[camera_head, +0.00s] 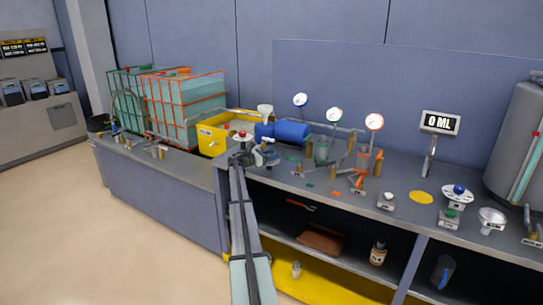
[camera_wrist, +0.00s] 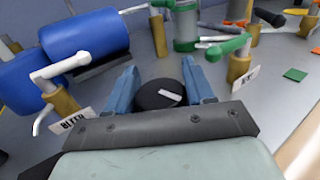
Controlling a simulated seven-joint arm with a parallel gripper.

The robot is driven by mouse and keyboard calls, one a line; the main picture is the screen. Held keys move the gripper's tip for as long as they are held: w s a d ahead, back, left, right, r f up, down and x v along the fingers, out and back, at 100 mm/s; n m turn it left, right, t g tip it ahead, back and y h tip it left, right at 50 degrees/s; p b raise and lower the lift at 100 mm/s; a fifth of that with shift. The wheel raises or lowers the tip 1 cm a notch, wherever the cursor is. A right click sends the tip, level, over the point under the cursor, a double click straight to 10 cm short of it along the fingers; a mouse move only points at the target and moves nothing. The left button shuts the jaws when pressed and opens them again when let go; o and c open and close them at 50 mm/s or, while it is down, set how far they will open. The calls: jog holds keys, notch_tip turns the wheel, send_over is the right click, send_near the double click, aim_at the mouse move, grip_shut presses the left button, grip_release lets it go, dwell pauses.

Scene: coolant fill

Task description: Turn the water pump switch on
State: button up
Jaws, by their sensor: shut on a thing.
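The switch is a round black knob (camera_wrist: 152,97) with a white pointer mark, low on the grey bench in the wrist view. The pointer lies nearly sideways, tilted slightly down to the right. My gripper (camera_wrist: 160,75) has its two blue fingers on either side of the knob and is shut on it. In the head view my gripper (camera_head: 243,157) is at the bench's front edge, in front of the blue pump (camera_head: 291,132); the arm and gripper hide the knob there. The blue pump body (camera_wrist: 88,35) also shows at upper left in the wrist view.
A green-handled valve (camera_wrist: 235,55) stands close right. A yellow tub (camera_head: 213,139) is behind and left. Gauges, more valves and a "0 ML" display (camera_head: 439,122) stand rightward.

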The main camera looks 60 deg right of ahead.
jog(key=m+g+y, duration=0.4)
jog(key=g, duration=0.1)
jog(key=shift+m+y, duration=0.3)
jog(key=shift+y, duration=0.1)
jog(key=shift+s+a+m+g+y, duration=0.2)
jog(key=shift+m+g+y, duration=0.5)
jog(key=shift+y, duration=0.3)
jog(key=shift+s+a+m+g+y, duration=0.15)
jog(key=shift+m+g+y, duration=0.45)
jog(key=shift+m+y, duration=0.3)
jog(key=shift+a+y, duration=0.1)
jog(key=shift+y, duration=0.3)
jog(key=o, duration=1)
jog(key=shift+r, duration=0.1)
notch_tip(320, 180, up, 10)
jog(key=shift+f, duration=0.1)
